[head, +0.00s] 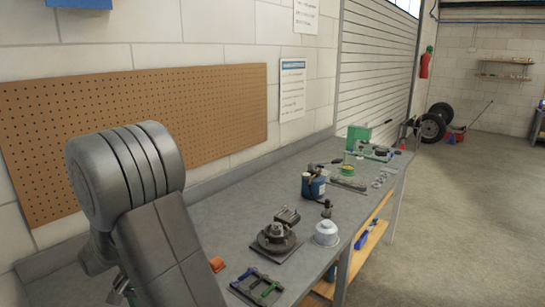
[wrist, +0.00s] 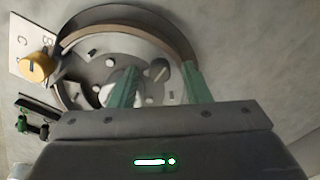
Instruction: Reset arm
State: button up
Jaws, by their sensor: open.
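In the head view my grey arm fills the lower left and hides part of the workbench (head: 225,210). My gripper's fingers cannot be made out in the head view.
Open floor (head: 450,230) lies right.

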jog(key=shift+m, duration=1.1)
